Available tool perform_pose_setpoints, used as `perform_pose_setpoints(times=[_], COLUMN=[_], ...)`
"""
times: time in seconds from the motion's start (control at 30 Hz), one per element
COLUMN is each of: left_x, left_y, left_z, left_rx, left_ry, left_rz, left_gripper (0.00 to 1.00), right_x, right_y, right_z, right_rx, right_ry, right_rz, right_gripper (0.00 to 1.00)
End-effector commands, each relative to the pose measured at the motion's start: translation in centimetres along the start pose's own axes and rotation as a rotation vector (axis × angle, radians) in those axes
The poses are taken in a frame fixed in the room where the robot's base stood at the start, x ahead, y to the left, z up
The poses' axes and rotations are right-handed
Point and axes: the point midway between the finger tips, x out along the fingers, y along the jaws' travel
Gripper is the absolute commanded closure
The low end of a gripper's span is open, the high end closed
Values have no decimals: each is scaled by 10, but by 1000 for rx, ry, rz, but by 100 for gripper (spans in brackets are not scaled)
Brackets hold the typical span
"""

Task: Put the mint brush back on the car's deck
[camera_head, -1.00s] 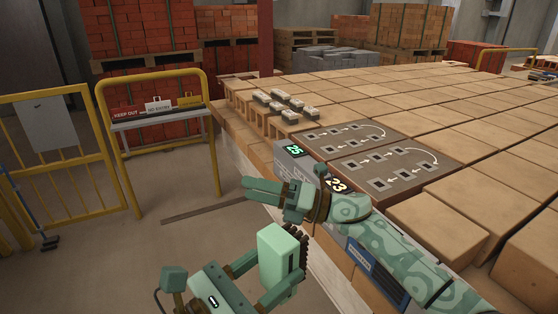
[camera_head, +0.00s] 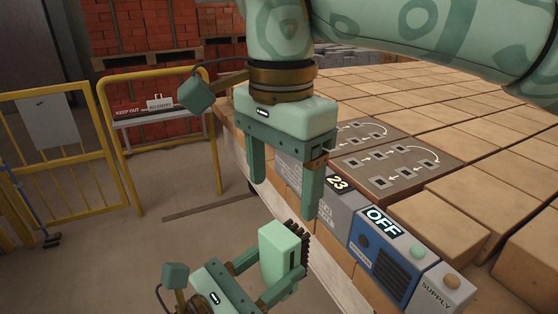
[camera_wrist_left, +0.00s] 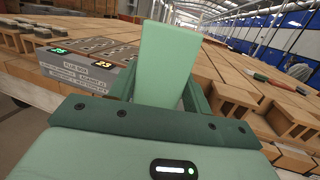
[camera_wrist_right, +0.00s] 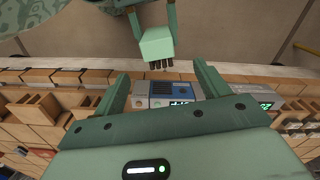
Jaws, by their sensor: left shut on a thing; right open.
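The mint brush (camera_head: 280,252) is a pale mint block with dark bristles along its right side. My left gripper (camera_head: 256,284) is shut on it, in front of the deck's near edge and clear of the deck. The brush fills the middle of the left wrist view (camera_wrist_left: 167,65) and shows at the top of the right wrist view (camera_wrist_right: 157,45), bristles toward the deck. My right gripper (camera_head: 284,200) is open and empty, pointing down above and behind the brush. The car's deck (camera_head: 470,140) appears to be the wide surface of tan blocks at right.
A dark board (camera_head: 390,160) with arrows and square marks lies on the deck. Grey and blue control boxes (camera_head: 383,262), one reading OFF, line the near edge. A yellow barrier (camera_head: 160,75) stands at left. The floor left of the deck is mostly clear.

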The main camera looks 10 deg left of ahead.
Motion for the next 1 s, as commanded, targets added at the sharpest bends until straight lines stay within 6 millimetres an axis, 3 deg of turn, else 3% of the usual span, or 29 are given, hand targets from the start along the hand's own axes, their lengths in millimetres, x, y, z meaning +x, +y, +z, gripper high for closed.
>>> perform_pose_setpoints(times=[0.2, 0.4, 0.6, 0.87, 1.0], left_x=[0, 0, 0, 0, 0], left_y=[0, 0, 0, 0, 0], left_z=[0, 0, 0, 0, 0], left_rx=[0, 0, 0, 0, 0], left_ry=[-1, -1, -1, -1, -1], left_rz=[0, 0, 0, 0, -1], left_gripper=[69, 69, 69, 69, 69], right_x=[48, 81, 94, 95, 95], right_y=[0, 0, 0, -1, -1], right_z=[1, 1, 1, 1, 1], right_rx=[-2, 1, 0, 1, 1], right_ry=[-7, -7, -5, -5, -5], right_rz=[2, 0, -3, -3, -3], right_gripper=[25, 25, 25, 25, 64])
